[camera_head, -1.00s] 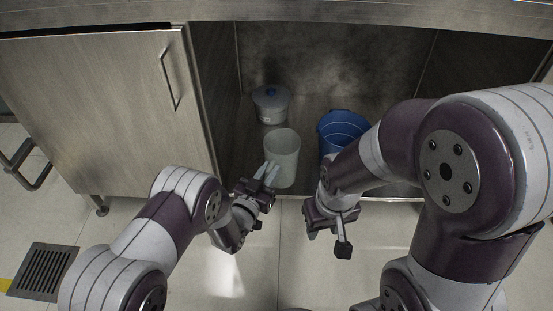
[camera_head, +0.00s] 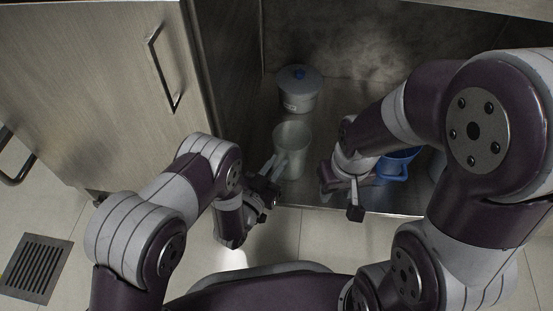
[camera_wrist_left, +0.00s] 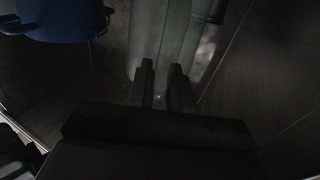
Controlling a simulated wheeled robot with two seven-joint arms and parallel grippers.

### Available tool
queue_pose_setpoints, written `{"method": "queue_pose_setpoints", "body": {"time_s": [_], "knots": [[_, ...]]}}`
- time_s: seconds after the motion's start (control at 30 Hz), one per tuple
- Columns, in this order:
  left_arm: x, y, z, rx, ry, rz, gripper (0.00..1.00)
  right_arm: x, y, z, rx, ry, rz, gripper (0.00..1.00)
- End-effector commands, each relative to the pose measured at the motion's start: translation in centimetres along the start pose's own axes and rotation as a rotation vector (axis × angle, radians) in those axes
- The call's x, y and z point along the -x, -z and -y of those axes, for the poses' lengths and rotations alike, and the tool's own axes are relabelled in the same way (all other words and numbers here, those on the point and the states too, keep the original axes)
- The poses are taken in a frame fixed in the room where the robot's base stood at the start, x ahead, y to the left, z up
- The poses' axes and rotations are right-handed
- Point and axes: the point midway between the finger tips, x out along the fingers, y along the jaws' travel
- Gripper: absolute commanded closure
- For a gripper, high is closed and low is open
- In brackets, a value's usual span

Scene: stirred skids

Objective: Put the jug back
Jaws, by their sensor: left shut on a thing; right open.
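The jug (camera_head: 294,142), pale and translucent, stands upright in the open cabinet, near its front edge; I cannot tell whether it rests on the floor or hangs just above it. My left gripper (camera_head: 276,166) reaches in from the front left and is shut on the jug. The left wrist view shows the jug (camera_wrist_left: 163,30) just ahead of the gripper's two fingers (camera_wrist_left: 162,75); the gripped part is dark and hard to make out. My right gripper (camera_head: 352,195) is open and empty at the cabinet's front edge, right of the jug.
A grey lidded pot (camera_head: 298,98) with a blue knob stands behind the jug. A blue bucket (camera_head: 396,169) is to the right, partly hidden by my right arm; it also shows in the left wrist view (camera_wrist_left: 62,22). The cabinet door (camera_head: 95,90) stands open at left.

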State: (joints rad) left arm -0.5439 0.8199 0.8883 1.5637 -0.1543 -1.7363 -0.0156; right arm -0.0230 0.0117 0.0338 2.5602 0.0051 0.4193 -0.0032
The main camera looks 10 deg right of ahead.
Motion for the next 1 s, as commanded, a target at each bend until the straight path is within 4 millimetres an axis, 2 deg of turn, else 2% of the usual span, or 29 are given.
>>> {"method": "queue_pose_setpoints", "body": {"time_s": [0.03, 0.37, 0.4, 0.47, 0.8, 0.87, 1.0], "knots": [[0.2, -0.5, -0.1, 0.000, 0.000, -0.001, 1.00, -0.4, 0.0, 0.0, 0.000, 0.000, -0.001, 0.57], [0.3, -0.6, -0.1, -0.001, 0.001, -0.002, 1.00, -0.5, 0.0, 0.0, 0.000, 0.000, -0.002, 0.57], [0.3, -0.5, -0.1, -0.001, 0.001, -0.002, 0.70, -0.3, 0.0, 0.0, 0.000, 0.000, -0.002, 0.57], [0.3, -0.5, -0.1, -0.001, 0.001, -0.002, 0.54, -0.3, 0.0, 0.0, 0.000, 0.000, -0.002, 0.57], [0.3, 0.1, 0.0, -0.001, 0.001, -0.002, 0.54, 0.1, 0.0, 0.0, 0.000, 0.000, -0.001, 0.57], [1.1, 0.0, 0.0, 0.000, 0.001, 0.001, 0.54, 0.5, 0.1, 0.0, 0.000, 0.000, -0.001, 0.57], [4.2, 0.3, 0.0, 0.000, 0.003, 0.004, 0.54, 2.2, 0.3, 0.0, 0.000, 0.000, -0.002, 0.57]]}}
